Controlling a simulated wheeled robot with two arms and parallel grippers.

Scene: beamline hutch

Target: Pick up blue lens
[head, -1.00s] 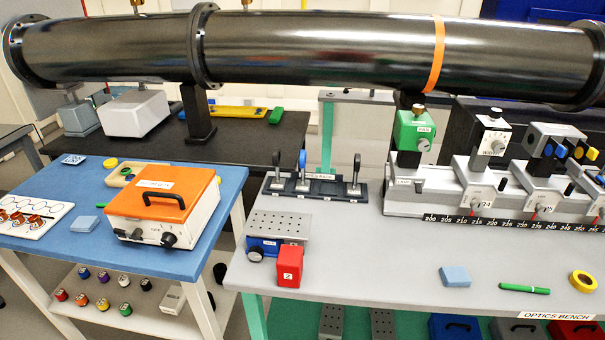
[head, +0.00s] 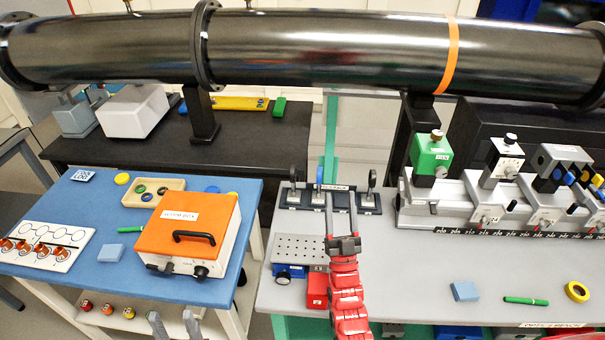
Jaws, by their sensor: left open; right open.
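A blue lens (head: 320,173) on a dark post stands upright in the dark holder rack (head: 293,196) on the grey optics bench, between two dark-rimmed lenses on posts. My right gripper (head: 341,214) reaches up from the bottom on its red arm, open and empty. Its fingers point at the rack and overlap its front in the picture, just below and right of the blue lens; I cannot tell whether they touch anything.
A perforated stage (head: 299,249) and a red block (head: 317,289) stand left of my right arm. The rail with mounts (head: 435,211) is to the right. The orange-topped box (head: 188,222) sits on the blue table. The black tube (head: 320,45) spans the back.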

